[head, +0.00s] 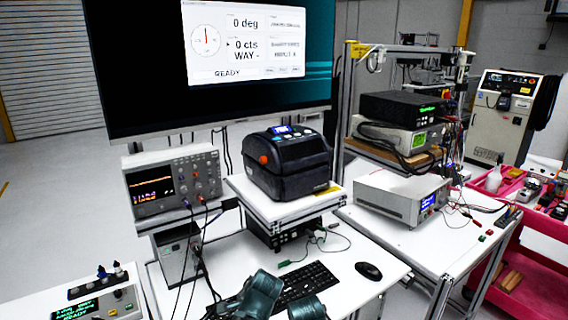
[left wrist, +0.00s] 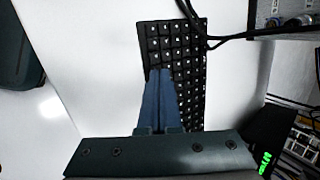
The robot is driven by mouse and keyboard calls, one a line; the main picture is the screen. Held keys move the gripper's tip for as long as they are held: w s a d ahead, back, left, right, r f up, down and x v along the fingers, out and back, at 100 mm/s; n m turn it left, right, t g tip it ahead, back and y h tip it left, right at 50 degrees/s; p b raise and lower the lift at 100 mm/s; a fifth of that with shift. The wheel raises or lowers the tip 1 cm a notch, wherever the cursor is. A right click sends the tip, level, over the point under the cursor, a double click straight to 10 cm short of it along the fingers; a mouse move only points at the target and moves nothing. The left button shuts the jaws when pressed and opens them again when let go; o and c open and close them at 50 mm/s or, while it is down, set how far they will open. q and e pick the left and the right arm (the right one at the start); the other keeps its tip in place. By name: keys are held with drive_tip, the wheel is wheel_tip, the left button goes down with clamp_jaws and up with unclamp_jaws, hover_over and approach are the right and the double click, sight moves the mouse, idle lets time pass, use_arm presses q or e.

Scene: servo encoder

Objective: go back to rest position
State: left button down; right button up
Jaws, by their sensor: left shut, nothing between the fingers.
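My left gripper (left wrist: 160,75) shows in the left wrist view with its blue fingers together and empty. The fingertips overlap the black keyboard (left wrist: 175,45) in that view; the height above it cannot be told. In the head view, teal parts of my arms stand at the bottom edge, in front of the keyboard (head: 308,281). The fingers of my right gripper do not show in either view.
A black mouse (head: 368,271) lies right of the keyboard on the white desk (head: 345,245). A black printer (head: 288,165) stands on a raised shelf behind, with an oscilloscope (head: 172,182) at its left. A control box (head: 105,302) is at lower left. Cables hang onto the desk.

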use_arm(q)
drive_tip(key=s+d+f+n+g+h, duration=0.1)
drive_tip(key=s+d+n+g, duration=0.1)
drive_tip(key=s, duration=0.5)
drive_tip(key=s+d+f+n+g+h, duration=0.1)
drive_tip(key=s+d+n+h, duration=0.1)
drive_tip(key=s+d+n, duration=0.3)
drive_tip(key=shift+s+f+n+g, duration=0.3)
drive_tip(key=shift+s+n+g, duration=0.1)
drive_tip(key=shift+s, duration=0.8)
